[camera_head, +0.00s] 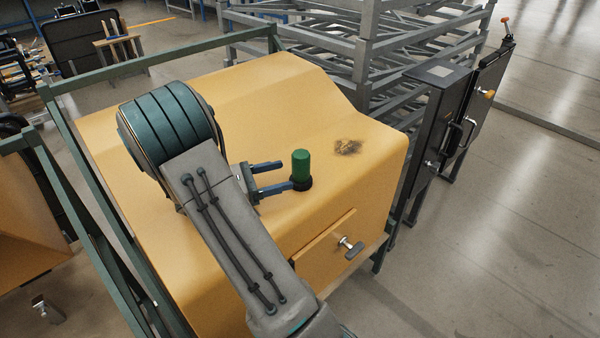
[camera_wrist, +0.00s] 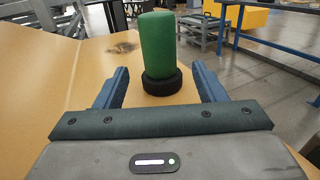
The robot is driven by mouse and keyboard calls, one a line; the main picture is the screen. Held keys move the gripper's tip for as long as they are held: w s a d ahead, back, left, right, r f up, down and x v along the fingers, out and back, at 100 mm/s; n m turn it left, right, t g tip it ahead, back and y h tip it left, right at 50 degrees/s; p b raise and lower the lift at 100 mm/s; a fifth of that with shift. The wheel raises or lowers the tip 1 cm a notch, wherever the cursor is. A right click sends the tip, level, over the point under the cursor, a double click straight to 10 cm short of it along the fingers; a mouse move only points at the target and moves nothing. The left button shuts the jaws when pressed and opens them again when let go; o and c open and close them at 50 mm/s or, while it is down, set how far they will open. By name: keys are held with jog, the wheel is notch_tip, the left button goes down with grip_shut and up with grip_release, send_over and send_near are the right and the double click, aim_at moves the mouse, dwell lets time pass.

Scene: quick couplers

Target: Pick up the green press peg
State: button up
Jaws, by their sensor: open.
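The green press peg (camera_head: 301,164) stands upright in a black round collar (camera_head: 301,184) on top of the yellow housing (camera_head: 255,85). My gripper (camera_head: 283,178) is open and empty, with its blue fingers pointing toward the peg from the left in the head view. In the wrist view the peg (camera_wrist: 157,45) stands ahead, between the lines of the two fingers (camera_wrist: 163,85) and slightly beyond their tips. The black collar (camera_wrist: 162,84) around its base is in plain view there. I cannot tell whether any finger touches the collar.
A dark stain (camera_head: 348,147) marks the housing right of the peg. A drawer-like panel with a T-handle (camera_head: 350,246) is on the housing's front. Grey metal racks (camera_head: 370,60) stand behind, and a dark panel with handles (camera_head: 462,125) stands at right. The housing top around the peg is clear.

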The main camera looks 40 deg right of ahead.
aim_at(293, 172)
jog(key=x, duration=0.6)
jog(key=shift+s+d, duration=0.1)
jog(key=shift+d, duration=0.1)
jog(key=c, duration=1.1)
